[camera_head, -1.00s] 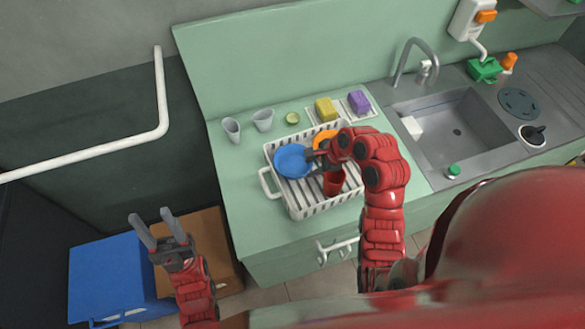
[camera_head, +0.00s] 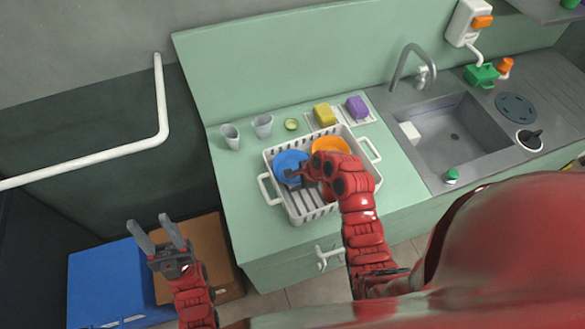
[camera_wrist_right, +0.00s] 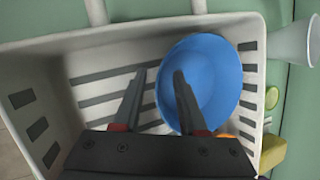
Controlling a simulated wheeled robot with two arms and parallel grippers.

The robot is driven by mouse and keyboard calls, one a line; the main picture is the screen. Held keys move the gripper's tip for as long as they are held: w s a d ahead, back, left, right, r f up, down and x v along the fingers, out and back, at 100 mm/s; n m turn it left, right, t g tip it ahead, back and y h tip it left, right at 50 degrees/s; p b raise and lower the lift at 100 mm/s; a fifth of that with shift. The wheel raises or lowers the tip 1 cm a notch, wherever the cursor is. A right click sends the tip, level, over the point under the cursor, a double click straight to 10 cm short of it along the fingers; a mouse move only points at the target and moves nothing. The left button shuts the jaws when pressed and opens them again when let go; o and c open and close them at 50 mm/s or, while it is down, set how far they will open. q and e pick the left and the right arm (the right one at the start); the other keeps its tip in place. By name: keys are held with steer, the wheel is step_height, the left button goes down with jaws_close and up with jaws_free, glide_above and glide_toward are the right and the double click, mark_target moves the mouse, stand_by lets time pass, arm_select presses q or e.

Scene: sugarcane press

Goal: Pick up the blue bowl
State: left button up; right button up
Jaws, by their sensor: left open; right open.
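The blue bowl (camera_head: 289,164) sits in the left end of the white dish rack (camera_head: 306,216) in the head view. It also shows in the right wrist view (camera_wrist_right: 208,75), its inside facing the camera. My right gripper (camera_wrist_right: 158,74) is open over the rack. One finger overlaps the bowl in the wrist view and the other lies beside the bowl, over the slatted rack floor. I cannot tell whether the finger touches the bowl. My left gripper (camera_head: 152,230) is open and empty, far left of the rack, above the floor area.
An orange bowl (camera_head: 330,145) is in the rack, partly behind my right arm. Two grey cups (camera_head: 263,125), a yellow sponge (camera_head: 325,115) and a purple sponge (camera_head: 357,106) stand behind the rack. The sink (camera_head: 450,132) is to the right. Clear counter lies left of the rack.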

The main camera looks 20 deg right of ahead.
jaws_close()
stand_by(1.4)
